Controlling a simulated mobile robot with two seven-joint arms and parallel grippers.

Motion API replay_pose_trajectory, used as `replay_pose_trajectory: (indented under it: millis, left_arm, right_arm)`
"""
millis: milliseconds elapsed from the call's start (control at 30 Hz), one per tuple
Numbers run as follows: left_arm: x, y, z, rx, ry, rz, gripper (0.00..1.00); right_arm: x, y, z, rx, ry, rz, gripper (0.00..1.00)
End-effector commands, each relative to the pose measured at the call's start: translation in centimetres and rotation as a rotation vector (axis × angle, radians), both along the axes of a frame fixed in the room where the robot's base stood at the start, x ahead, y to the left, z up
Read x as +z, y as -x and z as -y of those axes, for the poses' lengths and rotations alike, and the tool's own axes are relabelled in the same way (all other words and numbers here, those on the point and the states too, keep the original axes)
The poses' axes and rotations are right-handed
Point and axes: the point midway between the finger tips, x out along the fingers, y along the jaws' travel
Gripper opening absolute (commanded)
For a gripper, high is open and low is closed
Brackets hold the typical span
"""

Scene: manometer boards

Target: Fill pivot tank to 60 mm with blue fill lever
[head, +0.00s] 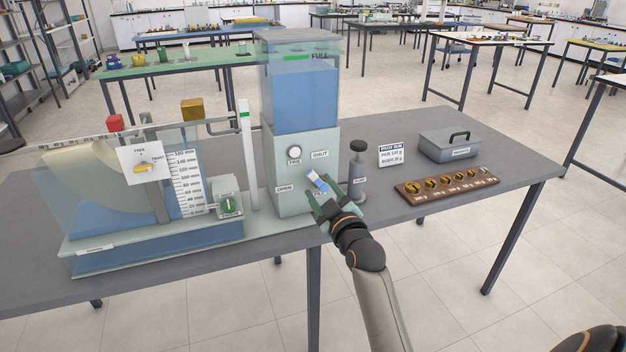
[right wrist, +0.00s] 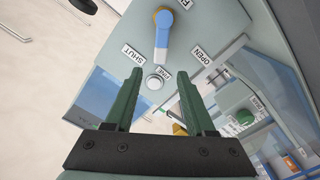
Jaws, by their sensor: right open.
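The blue fill lever (head: 317,182) is on the front of the pale fill cabinet (head: 293,195). In the right wrist view the lever (right wrist: 162,40) reaches from its orange pivot to between the SHUT and OPEN labels. My right gripper (head: 335,192) is open and close in front of the lever; in the right wrist view its fingers (right wrist: 159,74) stand apart around the white FINE knob (right wrist: 155,83), with no visible grip on anything. The pivot tank (head: 70,225) is at the left, with bluish liquid and a white mm scale (head: 186,182); its level is too small to read. My left gripper is not in view.
A green knob (head: 229,205) is on the tank's right end. A yellow catch (head: 148,168) sits on a white plate. A dark cylinder (head: 358,165), a weight rack (head: 447,184) and a grey box (head: 450,146) stand to the right. The table's front right is clear.

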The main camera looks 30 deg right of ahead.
Motion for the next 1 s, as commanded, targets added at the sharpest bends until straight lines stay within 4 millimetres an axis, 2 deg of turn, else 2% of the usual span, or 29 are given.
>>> replay_pose_trajectory:
  millis: [100,300,467,733,767,1000]
  left_arm:
    - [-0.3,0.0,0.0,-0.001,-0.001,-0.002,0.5]
    - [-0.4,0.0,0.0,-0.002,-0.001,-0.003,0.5]
    - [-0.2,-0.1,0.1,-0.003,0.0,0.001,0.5]
    - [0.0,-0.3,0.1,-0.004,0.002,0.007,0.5]
    - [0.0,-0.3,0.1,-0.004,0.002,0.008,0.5]
    - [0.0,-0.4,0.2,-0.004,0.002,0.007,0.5]
  right_arm:
    - [0.0,-2.1,0.5,-0.001,-0.001,0.001,0.55]
    - [0.0,-4.3,1.0,0.0,-0.001,0.002,0.55]
    - [0.0,-5.0,1.2,-0.001,0.0,0.001,0.55]
    - [0.0,-5.1,1.2,-0.001,0.001,0.0,0.55]
    - [0.0,-5.1,1.2,-0.001,0.001,0.0,0.54]
    - [0.0,-5.1,1.2,-0.001,0.0,0.001,0.27]
